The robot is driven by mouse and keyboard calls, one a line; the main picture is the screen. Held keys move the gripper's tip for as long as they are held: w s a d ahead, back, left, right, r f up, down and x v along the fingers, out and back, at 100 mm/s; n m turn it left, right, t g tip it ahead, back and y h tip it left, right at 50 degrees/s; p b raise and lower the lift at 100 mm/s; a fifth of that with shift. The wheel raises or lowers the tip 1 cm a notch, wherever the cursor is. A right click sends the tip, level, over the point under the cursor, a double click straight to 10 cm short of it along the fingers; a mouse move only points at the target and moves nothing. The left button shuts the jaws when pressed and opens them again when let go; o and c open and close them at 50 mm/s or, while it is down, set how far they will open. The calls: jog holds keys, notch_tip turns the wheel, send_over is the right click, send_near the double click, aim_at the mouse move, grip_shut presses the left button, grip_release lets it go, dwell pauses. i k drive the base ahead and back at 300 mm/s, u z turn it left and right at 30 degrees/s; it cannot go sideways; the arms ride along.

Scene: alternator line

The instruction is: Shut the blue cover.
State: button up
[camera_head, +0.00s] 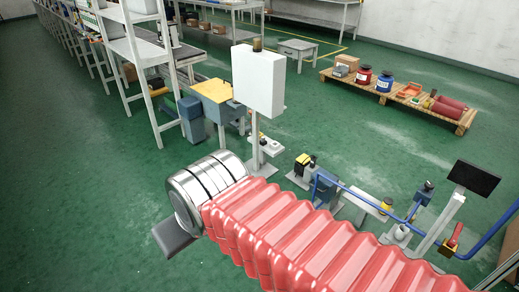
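I cannot tell for sure which thing is the blue cover. A small blue box-like part (323,187) stands right of centre, with a blue bar (372,201) running from it to the right. Whether it is open or shut is too small to tell. My arm in its red ribbed sleeve crosses the lower right and ends in a silver ringed joint. A dark grey piece (172,238) juts out below that joint and may be part of my gripper. No fingertips show clearly. It is apart from the blue parts, to their left.
A white panel (259,79) on a post stands behind the joint. Small fixtures and a dark screen (474,180) on a stand are at right. A wooden pallet (455,116) with coloured containers lies farther back. Shelving (137,50) is at upper left. Green floor at left is clear.

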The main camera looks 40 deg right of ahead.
aim_at(326, 190)
jog(key=z, duration=0.15)
jog(key=i, duration=1.45)
jog(key=z, duration=0.5)
jog(key=i, duration=0.75)
jog(key=z, duration=0.65)
jog(key=i, duration=0.8)
jog(key=z, duration=0.65)
jog(key=i, duration=0.65)
jog(key=z, duration=0.3)
